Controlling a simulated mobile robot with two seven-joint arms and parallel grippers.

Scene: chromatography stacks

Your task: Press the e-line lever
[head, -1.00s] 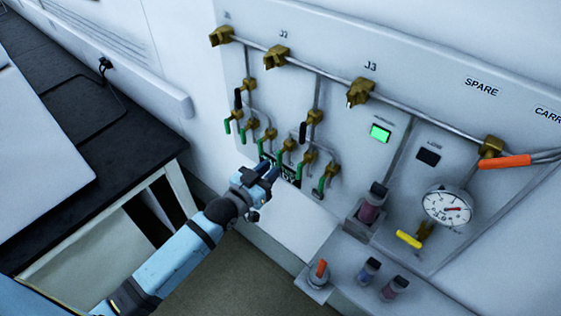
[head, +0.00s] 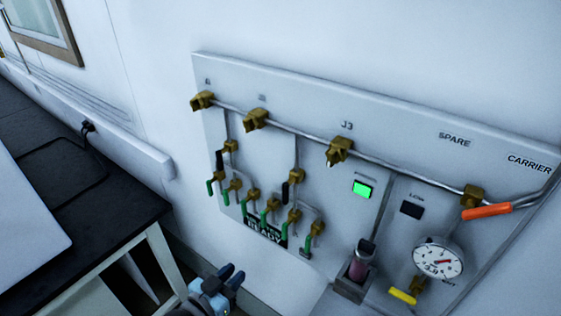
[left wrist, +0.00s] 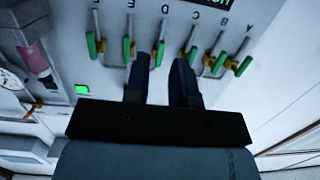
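The e-line lever is a green handle on a brass valve, in a row of several alike on the wall panel (head: 400,130). In the left wrist view, where the letters appear upside down, the E lever (left wrist: 127,50) hangs between its D and F neighbours. In the head view the e-line lever (head: 285,229) is second from the right in the row. My left gripper (head: 231,275) is below the row, at the bottom edge. In the left wrist view the left gripper (left wrist: 161,62) has its fingers apart and empty, the left fingertip near the E and D levers. My right gripper is out of view.
A dark READY display (head: 264,229) sits behind the levers. A lit green button (head: 362,189), a pressure gauge (head: 437,261), an orange handle (head: 487,211) and a yellow handle (head: 403,296) are further right. A dark bench (head: 100,215) stands at left.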

